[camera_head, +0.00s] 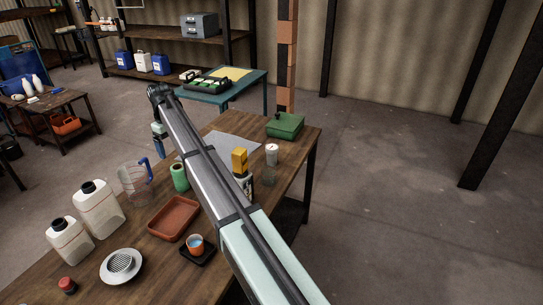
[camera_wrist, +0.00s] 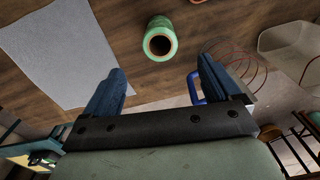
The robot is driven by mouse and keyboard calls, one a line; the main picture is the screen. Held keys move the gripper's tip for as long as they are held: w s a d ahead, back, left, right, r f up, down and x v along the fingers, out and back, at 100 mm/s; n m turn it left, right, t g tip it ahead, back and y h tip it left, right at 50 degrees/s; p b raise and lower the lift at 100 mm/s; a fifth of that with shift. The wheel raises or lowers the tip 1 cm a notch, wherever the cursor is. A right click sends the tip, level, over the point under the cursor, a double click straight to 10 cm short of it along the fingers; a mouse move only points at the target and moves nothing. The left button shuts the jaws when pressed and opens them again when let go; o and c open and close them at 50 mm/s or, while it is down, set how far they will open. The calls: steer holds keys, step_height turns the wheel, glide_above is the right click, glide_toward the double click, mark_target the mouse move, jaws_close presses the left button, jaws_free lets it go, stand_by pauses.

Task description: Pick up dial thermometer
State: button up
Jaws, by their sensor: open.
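I cannot make out a dial thermometer in either view. My arm covers part of the wooden table in the head view, and whatever lies behind it is hidden. My gripper (camera_wrist: 158,68) is open in the wrist view, with its two blue fingers apart and nothing between them. It also shows in the head view (camera_head: 160,145), at the table's left side near the grey sheet (camera_head: 235,143). A green roll (camera_wrist: 160,40) is just beyond the fingertips in the wrist view; it stands beside my arm in the head view (camera_head: 180,178).

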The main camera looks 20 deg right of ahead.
steer(key=m+t, duration=0.5)
steer(key=m, duration=0.1)
glide_toward(272, 147)
steer(key=x, duration=1.3)
steer(key=shift+s+f, duration=0.1)
steer(key=shift+c, duration=0.3)
steer(key=c, duration=1.1)
steer(key=shift+r, duration=0.2)
steer(key=shift+c, duration=0.2)
